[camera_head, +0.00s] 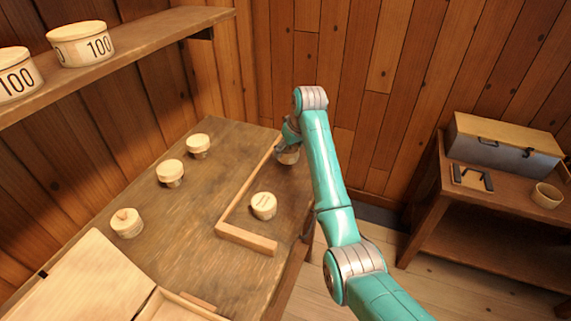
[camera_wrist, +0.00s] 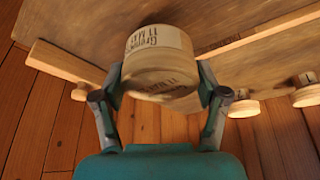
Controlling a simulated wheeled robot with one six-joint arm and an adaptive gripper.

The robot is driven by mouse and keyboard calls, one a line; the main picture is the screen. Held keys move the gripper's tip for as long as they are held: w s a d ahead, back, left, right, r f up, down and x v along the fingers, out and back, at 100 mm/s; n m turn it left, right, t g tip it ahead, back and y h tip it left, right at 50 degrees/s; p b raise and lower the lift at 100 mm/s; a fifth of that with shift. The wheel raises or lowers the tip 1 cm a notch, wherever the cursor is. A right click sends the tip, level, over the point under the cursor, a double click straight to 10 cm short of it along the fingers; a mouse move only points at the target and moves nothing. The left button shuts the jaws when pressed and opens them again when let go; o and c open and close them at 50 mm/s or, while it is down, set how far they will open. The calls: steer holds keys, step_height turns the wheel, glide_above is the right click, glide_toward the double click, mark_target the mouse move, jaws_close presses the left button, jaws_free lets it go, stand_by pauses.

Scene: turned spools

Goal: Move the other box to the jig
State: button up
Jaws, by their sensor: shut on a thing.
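My gripper (camera_wrist: 161,84) is shut on a round pale wooden box (camera_wrist: 158,56) with a printed label, one finger on each side of it. In the head view the held box (camera_head: 288,156) shows partly below my gripper (camera_head: 287,145), near the far end of the jig. I cannot tell whether it touches the table. The jig (camera_head: 246,238) is an L of wooden strips on the table, a long strip and a short front strip. Another round box (camera_head: 264,206) with a label stands inside its corner, apart from the held one.
Several round boxes (camera_head: 170,173) stand along the table's left side, one (camera_head: 126,222) nearer the front. An open wooden case (camera_head: 95,280) lies at the front left. A shelf (camera_head: 130,48) with tins marked 100 hangs above. A side bench (camera_head: 440,215) stands at right.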

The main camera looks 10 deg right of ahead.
mark_target(289, 170)
steer(key=shift+f, duration=2.6)
steer(key=shift+d+f, duration=0.1)
steer(key=o, duration=1.1)
steer(key=v, duration=1.2)
